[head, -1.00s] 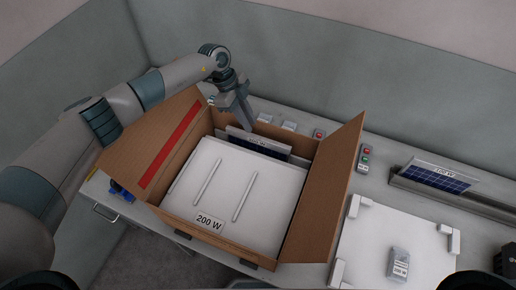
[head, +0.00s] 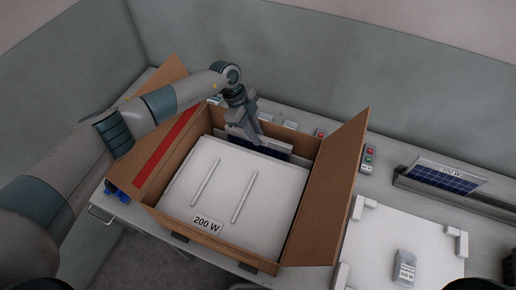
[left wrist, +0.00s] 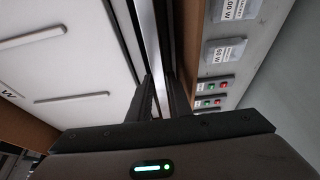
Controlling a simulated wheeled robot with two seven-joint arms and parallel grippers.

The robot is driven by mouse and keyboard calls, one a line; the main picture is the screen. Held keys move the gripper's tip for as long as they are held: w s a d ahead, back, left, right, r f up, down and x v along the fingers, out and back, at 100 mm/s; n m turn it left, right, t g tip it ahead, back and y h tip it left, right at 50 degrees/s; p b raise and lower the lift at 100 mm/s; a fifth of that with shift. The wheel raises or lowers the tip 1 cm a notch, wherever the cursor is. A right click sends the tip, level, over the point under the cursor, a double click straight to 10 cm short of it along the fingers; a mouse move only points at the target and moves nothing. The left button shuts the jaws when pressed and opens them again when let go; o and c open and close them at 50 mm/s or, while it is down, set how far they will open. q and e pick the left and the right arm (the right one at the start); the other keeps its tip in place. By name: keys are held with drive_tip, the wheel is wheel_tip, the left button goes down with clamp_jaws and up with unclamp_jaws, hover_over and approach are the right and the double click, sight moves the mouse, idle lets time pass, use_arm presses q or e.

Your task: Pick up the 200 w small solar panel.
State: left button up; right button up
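A small solar panel (head: 270,147) with dark blue cells stands on edge inside the open cardboard box (head: 152,201), between a white "200 W" housing (head: 240,190) and the box's back wall. Its label is mostly hidden by my left gripper (head: 251,138), which points down over the panel's top edge. In the left wrist view, the gripper's two dark fingers (left wrist: 162,95) are apart, with the panel's pale edge (left wrist: 147,35) running down between them. I cannot tell whether they touch it. My right gripper is not in view.
Another solar panel (head: 443,177), labelled 100 W, leans in a rail at the right. A white board (head: 390,235) with corner pieces holds a small labelled unit (head: 405,266). Button boxes (head: 368,157) stand behind the cardboard box. Its raised right flap (head: 330,195) is tall.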

sight(258, 149)
use_arm(q)
drive_tip(key=b+x, duration=0.4)
drive_tip(key=x, duration=0.1)
drive_tip(key=shift+d, duration=0.2)
idle(0.4)
drive_tip(key=shift+r, duration=0.1)
clamp_jaws()
